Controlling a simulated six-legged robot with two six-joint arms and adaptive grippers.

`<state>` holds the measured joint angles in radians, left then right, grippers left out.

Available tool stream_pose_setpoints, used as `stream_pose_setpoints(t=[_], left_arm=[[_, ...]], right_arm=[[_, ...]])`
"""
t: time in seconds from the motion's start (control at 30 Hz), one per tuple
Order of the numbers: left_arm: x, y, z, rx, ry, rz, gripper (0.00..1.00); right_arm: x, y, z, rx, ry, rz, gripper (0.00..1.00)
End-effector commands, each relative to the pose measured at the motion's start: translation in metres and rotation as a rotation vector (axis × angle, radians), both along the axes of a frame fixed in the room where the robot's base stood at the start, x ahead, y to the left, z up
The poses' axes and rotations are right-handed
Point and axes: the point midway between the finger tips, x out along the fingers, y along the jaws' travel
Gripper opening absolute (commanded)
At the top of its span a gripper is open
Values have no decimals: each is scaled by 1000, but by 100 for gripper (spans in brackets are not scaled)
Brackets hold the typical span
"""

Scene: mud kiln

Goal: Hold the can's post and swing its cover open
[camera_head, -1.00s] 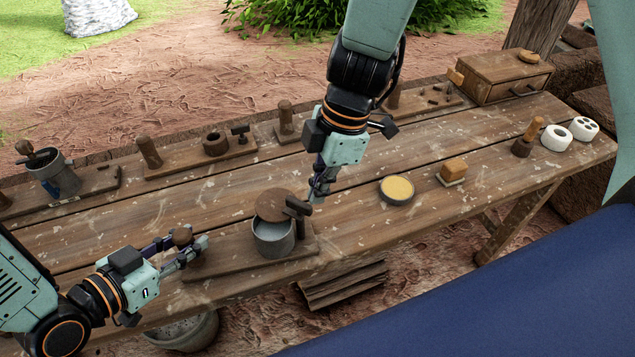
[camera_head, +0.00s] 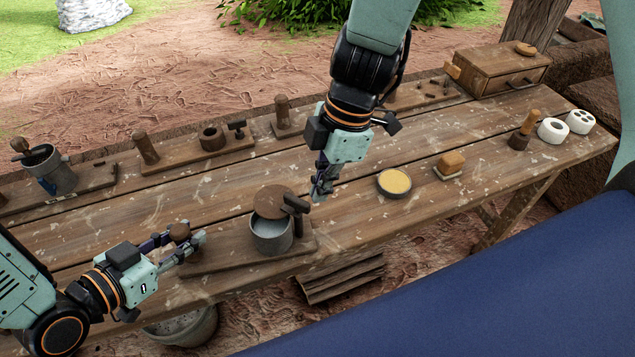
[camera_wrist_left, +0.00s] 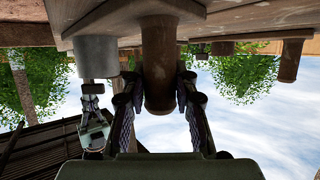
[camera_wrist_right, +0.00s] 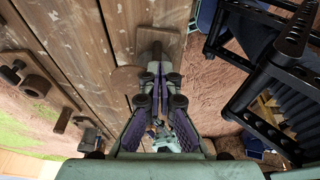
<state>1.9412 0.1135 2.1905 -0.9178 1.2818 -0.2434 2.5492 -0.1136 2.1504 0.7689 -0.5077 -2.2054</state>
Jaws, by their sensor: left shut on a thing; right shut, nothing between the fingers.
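The can (camera_head: 271,236) is a grey cylinder on a wooden base board (camera_head: 230,250) near the front of the bench. Its round brown cover (camera_head: 273,202) sits tilted up over the can, leaving the can's mouth partly open toward the front. A dark handle (camera_head: 296,204) projects at the cover's right side. My left gripper (camera_head: 188,243) is shut on the wooden post (camera_head: 180,232) at the board's left end; the post (camera_wrist_left: 159,60) also fills its fingers in the left wrist view. My right gripper (camera_head: 320,190) is shut and empty, just right of the handle; contact cannot be told.
A yellow-filled dish (camera_head: 394,183) and a small block (camera_head: 451,164) stand to the right. Several wooden fixtures, including a board with a ring (camera_head: 212,137), line the back edge. A drawer box (camera_head: 497,70) is at the back right. The middle of the bench is clear.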

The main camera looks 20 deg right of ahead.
Motion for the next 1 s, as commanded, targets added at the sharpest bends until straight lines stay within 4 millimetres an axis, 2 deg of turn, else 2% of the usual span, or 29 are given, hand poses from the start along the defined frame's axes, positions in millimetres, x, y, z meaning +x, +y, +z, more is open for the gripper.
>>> stream_pose_setpoints(t=[0.6, 1.0], left_arm=[[0, 0, 0, 1, 0, 0, 0], [0, 0, 0, 1, 1, 0, 0]], right_arm=[[1, 0, 56, -1, -3, 1, 0], [2, 0, 60, -1, -2, 0, 0]])
